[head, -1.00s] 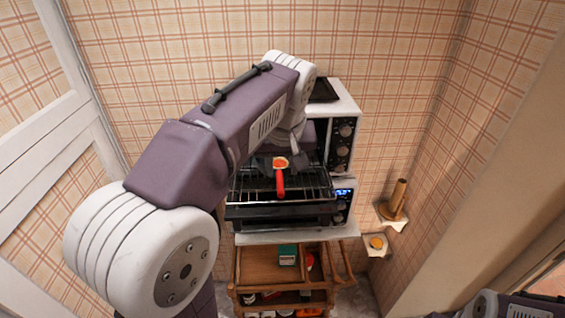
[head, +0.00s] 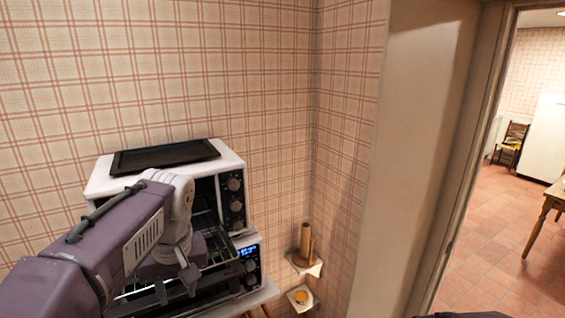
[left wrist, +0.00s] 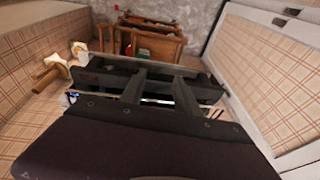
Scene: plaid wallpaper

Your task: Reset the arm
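My left arm reaches in from the left in the head view, in front of two stacked white ovens (head: 233,166). The arm hides much of the rack and oven interior.
A dark tray (head: 166,156) lies on the upper oven. Two small corner shelves hold a wooden holder (head: 304,246) and a small orange item (head: 301,297). A wooden cart (left wrist: 150,45) shows in the left wrist view. A doorway at right opens onto a tiled floor (head: 490,240).

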